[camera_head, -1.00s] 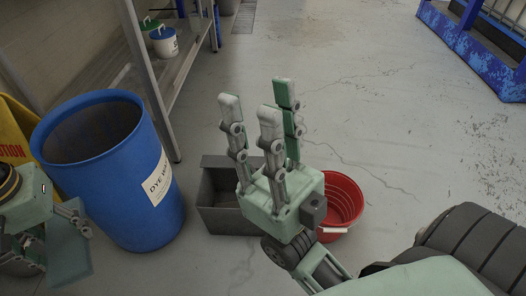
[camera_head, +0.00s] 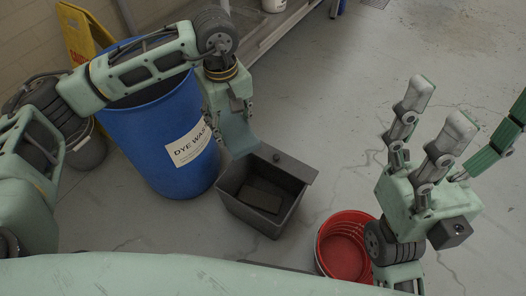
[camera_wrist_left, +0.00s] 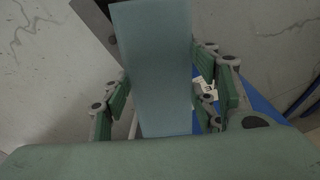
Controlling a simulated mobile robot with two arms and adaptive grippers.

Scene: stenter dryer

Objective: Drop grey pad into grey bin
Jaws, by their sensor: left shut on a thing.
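A grey-green pad (camera_head: 238,137) is held by my left gripper (camera_head: 231,105), which is shut on it above the back left rim of the grey bin (camera_head: 291,219). In the left wrist view the pad (camera_wrist_left: 152,55) fills the middle, with finger links on both sides. The grey bin stands open on the floor; a dark rectangular shape shows inside it. The pad's lower end overlaps the bin's rim in the head view; I cannot tell whether they touch. My right gripper (camera_head: 447,115) is open and empty, raised at the right.
A blue drum (camera_head: 150,150) with a white label stands just left of the grey bin. A red bucket (camera_head: 325,249) stands to its right, beside my right wrist. A yellow sign (camera_head: 80,35) is behind the drum. Floor beyond the bin is clear.

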